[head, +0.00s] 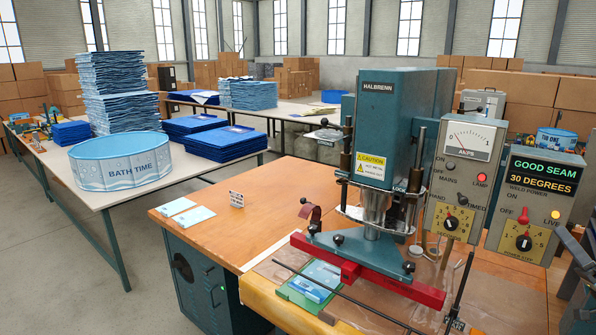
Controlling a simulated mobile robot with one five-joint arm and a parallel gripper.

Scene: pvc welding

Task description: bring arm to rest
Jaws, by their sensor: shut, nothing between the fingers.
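I cannot make out my gripper or its fingertips in the head view. Dark grey jointed parts (578,262) are cut off by the right edge at the lower right, and I cannot tell whether they belong to my arm. The teal welding machine (385,130) marked HALBRENN stands on the wooden workbench (262,205). Its red bar (345,268) lies across the front, over a green board with a light blue sheet (318,278).
A control box (541,170) reads "GOOD SEAM" and "30 DEGREES". Small cards (185,211) lie on the bench's left side. A white table (100,195) at left holds a blue "BATH TIME" tub (119,162) and blue stacks. Floor shows between the tables.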

